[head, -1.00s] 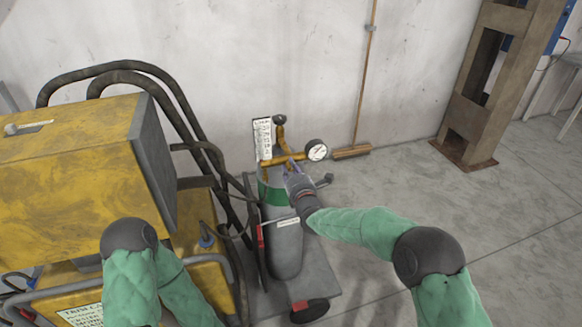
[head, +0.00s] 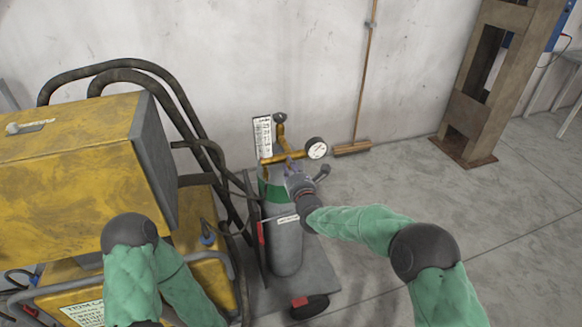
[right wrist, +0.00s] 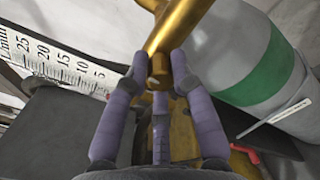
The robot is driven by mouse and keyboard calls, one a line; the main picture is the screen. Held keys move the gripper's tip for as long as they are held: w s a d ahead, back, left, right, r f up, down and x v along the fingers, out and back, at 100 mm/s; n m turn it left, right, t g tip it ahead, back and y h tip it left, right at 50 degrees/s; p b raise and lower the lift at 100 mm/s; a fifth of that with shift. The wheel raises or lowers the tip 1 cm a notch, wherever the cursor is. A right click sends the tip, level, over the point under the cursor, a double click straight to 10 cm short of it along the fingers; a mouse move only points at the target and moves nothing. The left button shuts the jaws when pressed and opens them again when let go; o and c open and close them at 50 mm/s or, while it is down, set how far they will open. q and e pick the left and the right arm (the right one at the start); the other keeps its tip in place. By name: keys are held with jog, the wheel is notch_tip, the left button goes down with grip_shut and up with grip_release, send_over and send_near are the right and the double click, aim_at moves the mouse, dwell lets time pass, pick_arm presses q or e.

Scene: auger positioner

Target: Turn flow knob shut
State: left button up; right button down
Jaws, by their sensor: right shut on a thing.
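The brass flow knob (right wrist: 160,66) shows in the right wrist view as a short stub at the end of a brass body, with my right gripper's (right wrist: 159,76) purple fingers shut around it. In the head view my right gripper (head: 291,168) is at the brass regulator (head: 272,160) on top of the gas cylinder (head: 286,245), just below the round gauge (head: 317,148). The knob is hidden there by the gripper. The white flow scale (head: 263,138) stands upright beside the regulator. My left gripper is out of view; only its arm shows.
A yellow machine (head: 75,150) with dark hoses stands left of the cylinder. The cylinder is on a grey cart platform (head: 325,262). A broom (head: 352,148) leans on the wall behind. A rusty steel post (head: 480,100) is at the right. The floor between is clear.

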jog(key=c, duration=1)
grip_release()
jog(key=shift+c, duration=0.2)
jog(key=shift+s, duration=0.1)
jog(key=v, duration=1.2)
